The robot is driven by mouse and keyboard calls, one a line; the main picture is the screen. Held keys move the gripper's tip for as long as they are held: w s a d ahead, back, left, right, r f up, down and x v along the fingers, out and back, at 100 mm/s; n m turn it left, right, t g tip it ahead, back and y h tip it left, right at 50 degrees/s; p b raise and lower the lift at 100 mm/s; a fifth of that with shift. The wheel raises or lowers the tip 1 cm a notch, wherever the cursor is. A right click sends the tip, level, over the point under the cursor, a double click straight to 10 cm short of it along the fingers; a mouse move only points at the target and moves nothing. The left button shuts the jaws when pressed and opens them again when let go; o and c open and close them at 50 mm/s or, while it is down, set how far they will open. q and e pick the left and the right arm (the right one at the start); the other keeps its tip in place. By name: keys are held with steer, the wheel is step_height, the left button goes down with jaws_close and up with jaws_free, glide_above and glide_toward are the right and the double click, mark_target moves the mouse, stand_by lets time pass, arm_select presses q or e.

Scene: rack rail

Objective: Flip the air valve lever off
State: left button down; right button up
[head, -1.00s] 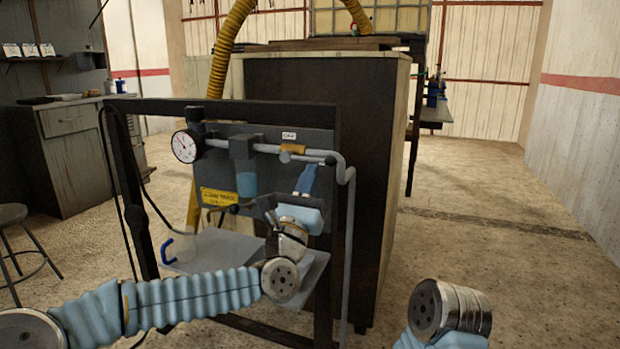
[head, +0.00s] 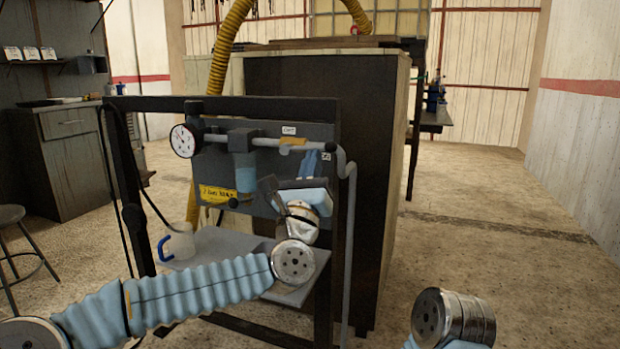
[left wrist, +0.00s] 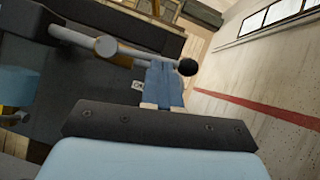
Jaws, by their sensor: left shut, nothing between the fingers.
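My right gripper is out of view.
A gauge (head: 183,140) and a filter bowl (head: 245,172) sit left on the pipe. A white mug (head: 178,244) with a blue handle stands on the shelf (head: 222,243) below. A dark frame post (head: 135,205) bounds the left side. The floor at right is clear.

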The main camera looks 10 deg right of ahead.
arm_select(q)
steer(key=w+a+r+n+g+y+b, duration=0.1)
steer(key=r+n+y, duration=0.3)
steer(key=n, duration=0.5)
steer(key=w+a+r+n+g+y+b, duration=0.1)
steer(key=r+n+y, duration=0.3)
steer(key=n, duration=0.6)
steer(key=a+g+y, duration=0.1)
steer(key=y, duration=0.1)
steer(key=shift+n+g+y, duration=0.3)
steer(key=shift+y, duration=0.1)
steer(key=shift+w+a, duration=0.1)
steer(key=shift+a, duration=0.05)
